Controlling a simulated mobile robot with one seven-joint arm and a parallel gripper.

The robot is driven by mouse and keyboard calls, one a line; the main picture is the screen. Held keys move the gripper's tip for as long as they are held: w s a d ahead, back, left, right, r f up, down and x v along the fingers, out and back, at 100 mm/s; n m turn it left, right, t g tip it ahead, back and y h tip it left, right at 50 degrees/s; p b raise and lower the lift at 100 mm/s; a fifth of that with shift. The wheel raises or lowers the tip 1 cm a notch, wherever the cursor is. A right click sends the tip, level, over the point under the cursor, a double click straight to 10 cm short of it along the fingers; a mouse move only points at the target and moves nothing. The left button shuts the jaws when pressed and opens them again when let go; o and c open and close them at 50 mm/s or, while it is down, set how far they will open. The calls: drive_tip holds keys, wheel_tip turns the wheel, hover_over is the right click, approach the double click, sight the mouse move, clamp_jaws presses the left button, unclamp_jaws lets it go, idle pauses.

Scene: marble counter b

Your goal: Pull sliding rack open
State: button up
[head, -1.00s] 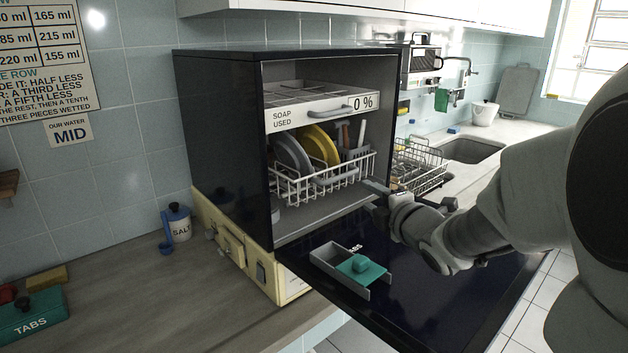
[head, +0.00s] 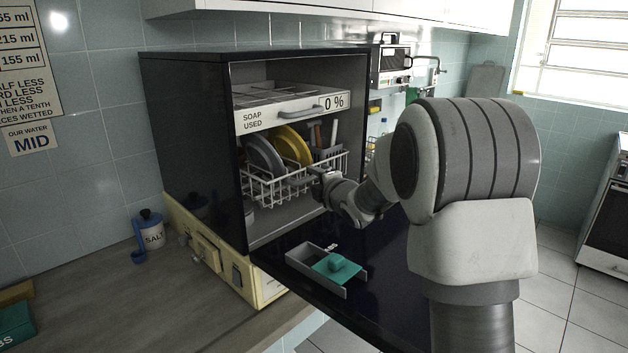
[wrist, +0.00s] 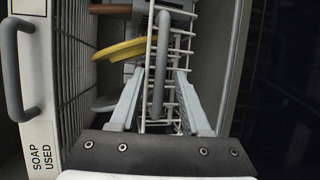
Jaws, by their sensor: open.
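The sliding rack (head: 290,188) is a white wire basket holding grey and yellow plates, inside the dark dishwasher (head: 190,150). Its front shows in the wrist view with a grey bar handle (wrist: 160,60). My gripper (head: 318,180) is at the right part of the rack's front in the head view. In the wrist view my gripper (wrist: 160,76) is open, with one finger on each side of the handle. I see gaps between the fingers and the bar. My wrist and arm hide part of the rack's right end.
Above the rack is a white drawer (head: 292,112) marked "SOAP USED" and "0 %", with its own grey handle. The dishwasher door (head: 375,265) lies folded down below my arm, with a soap tray (head: 300,252) and teal lid (head: 336,268). A salt jar (head: 150,230) stands left.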

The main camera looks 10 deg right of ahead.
drive_tip(key=shift+w, duration=0.2)
clamp_jaws()
idle(1.4)
